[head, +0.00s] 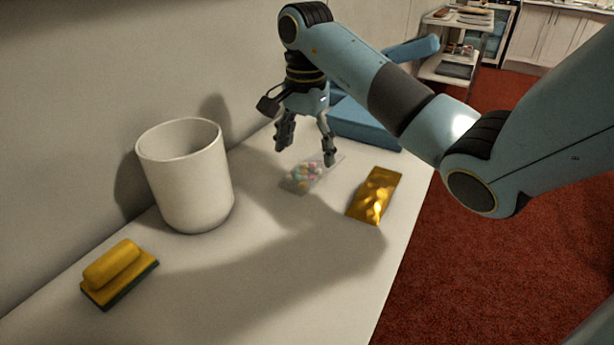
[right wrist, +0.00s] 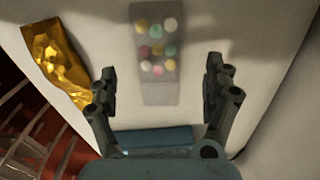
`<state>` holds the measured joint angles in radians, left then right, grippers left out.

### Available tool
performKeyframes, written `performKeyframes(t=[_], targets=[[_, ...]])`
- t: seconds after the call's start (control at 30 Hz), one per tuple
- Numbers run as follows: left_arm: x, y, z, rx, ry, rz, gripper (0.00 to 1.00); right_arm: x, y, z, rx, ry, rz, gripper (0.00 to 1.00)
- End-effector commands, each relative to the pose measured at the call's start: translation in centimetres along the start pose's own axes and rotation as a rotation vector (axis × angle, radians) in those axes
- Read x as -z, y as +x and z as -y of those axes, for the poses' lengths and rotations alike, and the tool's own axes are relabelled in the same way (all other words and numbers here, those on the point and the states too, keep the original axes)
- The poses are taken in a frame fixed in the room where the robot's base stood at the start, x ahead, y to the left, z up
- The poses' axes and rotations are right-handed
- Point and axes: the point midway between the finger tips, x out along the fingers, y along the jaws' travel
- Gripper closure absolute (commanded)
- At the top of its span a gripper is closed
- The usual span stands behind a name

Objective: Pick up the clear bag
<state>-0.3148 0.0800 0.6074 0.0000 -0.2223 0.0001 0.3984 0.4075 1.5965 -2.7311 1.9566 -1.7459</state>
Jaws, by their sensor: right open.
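The clear bag (head: 308,175) lies flat on the white table, with several pastel balls showing through it. It also shows in the right wrist view (right wrist: 157,72), in shadow at the upper middle. My right gripper (head: 309,155) is open and empty above the bag, with its fingers pointing down. In the right wrist view the two fingertips (right wrist: 161,72) stand apart, one to each side of the lower part of the bag. My left gripper is in neither view.
A gold packet (head: 374,195) lies right of the bag. A white cylindrical bin (head: 187,180) and a yellow-handled brush (head: 118,272) stand to the left. A blue box (head: 365,127) lies behind the bag. The wall runs along the left side of the table (head: 270,270).

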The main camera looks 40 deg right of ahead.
Motion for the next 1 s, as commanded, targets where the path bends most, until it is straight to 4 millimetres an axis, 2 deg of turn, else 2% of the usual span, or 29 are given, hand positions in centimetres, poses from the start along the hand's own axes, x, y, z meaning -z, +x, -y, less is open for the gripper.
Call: performKeyframes(t=[0.2,0.33,0.5,0.7,1.0], targets=[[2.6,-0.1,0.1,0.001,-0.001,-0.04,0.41,0.2,3.3,-0.2,-0.002,0.0,0.004,0.16],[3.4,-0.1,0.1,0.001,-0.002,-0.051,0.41,0.2,3.9,-0.2,0.0,0.0,0.002,0.16],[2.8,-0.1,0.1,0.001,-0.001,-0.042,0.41,0.3,3.9,-0.2,0.0,0.0,0.001,0.16],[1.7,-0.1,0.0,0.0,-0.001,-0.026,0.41,0.3,3.9,-0.2,0.0,0.0,0.001,0.41],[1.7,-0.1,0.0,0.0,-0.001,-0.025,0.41,0.3,3.9,-0.2,0.0,0.0,0.001,0.78]])
